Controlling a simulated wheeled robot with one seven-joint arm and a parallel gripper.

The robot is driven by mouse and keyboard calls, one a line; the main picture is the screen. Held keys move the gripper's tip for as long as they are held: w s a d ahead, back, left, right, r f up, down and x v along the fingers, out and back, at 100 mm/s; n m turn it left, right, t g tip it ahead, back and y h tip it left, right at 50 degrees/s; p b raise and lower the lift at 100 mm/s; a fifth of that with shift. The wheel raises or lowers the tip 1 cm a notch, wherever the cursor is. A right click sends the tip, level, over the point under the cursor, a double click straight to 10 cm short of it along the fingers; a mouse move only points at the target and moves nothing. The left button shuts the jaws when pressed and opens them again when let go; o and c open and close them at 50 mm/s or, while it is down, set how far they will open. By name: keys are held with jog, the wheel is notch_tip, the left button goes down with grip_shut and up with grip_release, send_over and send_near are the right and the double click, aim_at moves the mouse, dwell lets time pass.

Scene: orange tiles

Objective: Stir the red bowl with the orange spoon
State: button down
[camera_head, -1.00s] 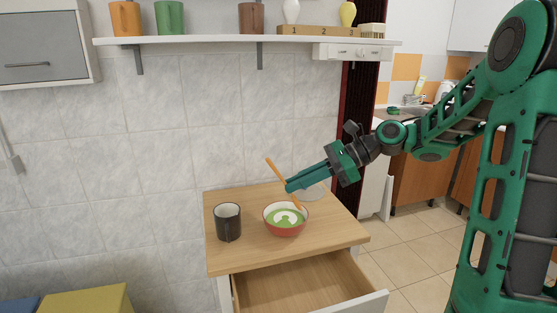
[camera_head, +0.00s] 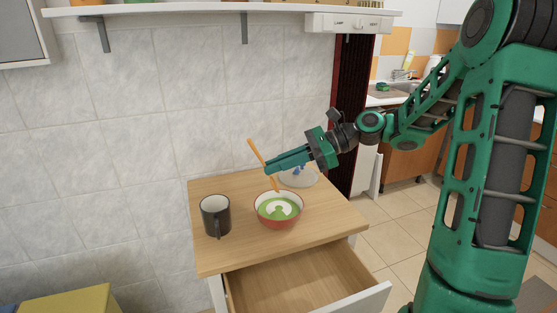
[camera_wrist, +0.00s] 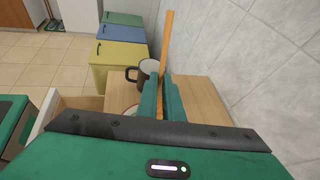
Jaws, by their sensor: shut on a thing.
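My gripper (camera_head: 272,170) is shut on the orange spoon (camera_head: 256,152), which tilts with its upper end to the left. The red bowl (camera_head: 279,222), with green contents and a white patch, stands on the wooden cabinet top. The spoon's lower end is over the bowl's back rim; I cannot tell whether it touches the contents. In the wrist view, the spoon (camera_wrist: 166,40) stands up between my gripper's fingers (camera_wrist: 163,98), and a bit of the bowl (camera_wrist: 131,110) shows beside them.
A dark mug (camera_head: 216,217) stands left of the bowl on the cabinet top (camera_head: 250,255). A clear dish (camera_head: 300,178) lies behind the gripper. The cabinet's drawer (camera_head: 300,280) is open at the front. A shelf (camera_head: 200,8) runs along the wall above.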

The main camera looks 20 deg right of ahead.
notch_tip(320, 180, down, 8)
jog(key=d, duration=0.1)
jog(key=shift+f, duration=0.2)
dwell(0.8)
jog(key=shift+d, duration=0.25)
dwell(0.4)
